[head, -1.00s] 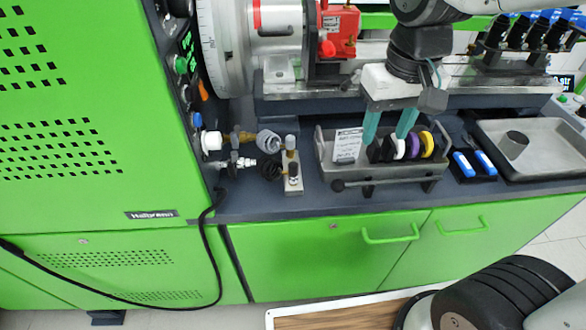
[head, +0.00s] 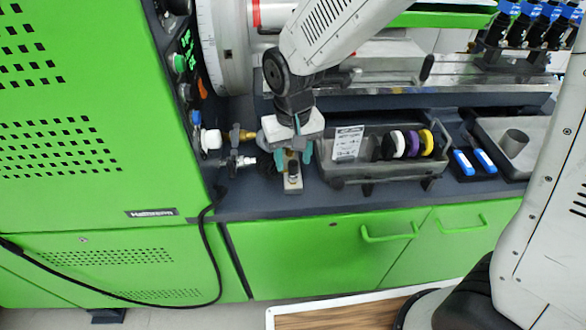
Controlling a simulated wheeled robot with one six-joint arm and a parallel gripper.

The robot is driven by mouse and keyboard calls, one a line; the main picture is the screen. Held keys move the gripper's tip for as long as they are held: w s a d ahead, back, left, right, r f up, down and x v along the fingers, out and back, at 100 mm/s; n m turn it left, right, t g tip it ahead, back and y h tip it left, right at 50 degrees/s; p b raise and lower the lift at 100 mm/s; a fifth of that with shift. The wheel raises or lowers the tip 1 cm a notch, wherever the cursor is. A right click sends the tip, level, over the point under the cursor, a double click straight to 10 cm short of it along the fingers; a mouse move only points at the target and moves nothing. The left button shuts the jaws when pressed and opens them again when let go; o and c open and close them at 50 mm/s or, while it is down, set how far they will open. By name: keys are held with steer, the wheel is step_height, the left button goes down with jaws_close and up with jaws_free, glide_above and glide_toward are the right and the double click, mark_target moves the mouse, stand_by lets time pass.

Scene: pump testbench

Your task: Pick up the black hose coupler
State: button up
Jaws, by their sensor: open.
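The black hose coupler (head: 264,169) is a dark ribbed piece on the lower brass-and-silver fitting beside the green cabinet. Only part of it shows in the head view, as my gripper covers its right side. My gripper (head: 291,160) points down over the fittings with its teal fingers spread. Whether a finger touches the coupler cannot be told.
The upper fitting (head: 238,136) lies just behind. To the right stands a grey bin (head: 375,171) with black, white, purple and yellow discs. Blue-handled items (head: 474,162) and a metal tray (head: 490,130) are farther right. A black cable (head: 205,225) hangs at the left.

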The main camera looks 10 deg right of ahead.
step_height(320, 180, down, 2)
steer(key=shift+f, duration=0.2)
jaws_close()
steer(key=shift+r, duration=0.2)
